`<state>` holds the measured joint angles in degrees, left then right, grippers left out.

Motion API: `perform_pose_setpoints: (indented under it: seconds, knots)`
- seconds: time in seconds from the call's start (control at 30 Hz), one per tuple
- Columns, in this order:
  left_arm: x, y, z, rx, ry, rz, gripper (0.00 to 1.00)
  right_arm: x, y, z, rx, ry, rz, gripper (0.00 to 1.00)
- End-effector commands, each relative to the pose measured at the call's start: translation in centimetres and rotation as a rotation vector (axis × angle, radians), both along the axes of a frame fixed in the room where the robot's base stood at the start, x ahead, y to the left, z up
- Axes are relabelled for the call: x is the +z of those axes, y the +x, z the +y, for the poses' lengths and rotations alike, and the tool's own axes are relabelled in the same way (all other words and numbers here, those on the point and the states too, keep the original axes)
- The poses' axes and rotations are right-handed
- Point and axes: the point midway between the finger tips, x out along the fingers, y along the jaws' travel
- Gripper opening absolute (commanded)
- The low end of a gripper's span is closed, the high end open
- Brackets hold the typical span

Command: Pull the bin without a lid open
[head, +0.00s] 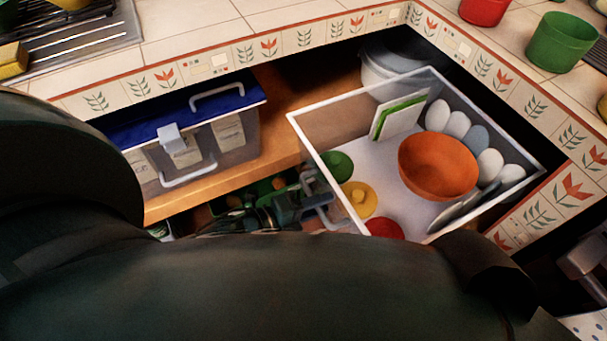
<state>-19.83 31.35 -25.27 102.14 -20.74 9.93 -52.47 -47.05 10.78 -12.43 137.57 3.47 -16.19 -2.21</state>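The bin without a lid (325,167) is a clear box with a white rim, at the right of the head view. It sits turned at an angle and juts forward from the wooden shelf under the counter. It holds an orange bowl (438,165), several pale oval items and round coloured items. My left gripper (308,205) is at the bin's near-left wall, by a pale handle (320,208). Its fingertips are small and partly merged with the handle, so I cannot tell whether they are closed on it. My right gripper is not in view.
A clear bin with a blue lid (130,128) stands on the shelf (285,125) to the left. A white round container (385,70) is behind the open bin. The tiled counter (240,50) runs above. My dark arm hides the foreground.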

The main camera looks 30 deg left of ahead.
Motion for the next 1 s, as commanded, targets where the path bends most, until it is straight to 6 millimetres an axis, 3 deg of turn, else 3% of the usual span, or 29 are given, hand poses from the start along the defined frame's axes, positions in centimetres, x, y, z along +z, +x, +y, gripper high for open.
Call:
perform_pose_setpoints:
  seconds: [0.27,0.7,1.0]
  knots:
    - [0.3,-1.5,1.1,0.001,0.001,0.004,0.3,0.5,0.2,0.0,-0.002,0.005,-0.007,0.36]
    - [2.2,-8.6,6.2,0.0,0.002,0.005,0.3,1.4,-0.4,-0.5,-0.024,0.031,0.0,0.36]
    - [2.7,-10.4,7.6,0.0,0.0,0.0,0.3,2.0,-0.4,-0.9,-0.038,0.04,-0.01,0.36]
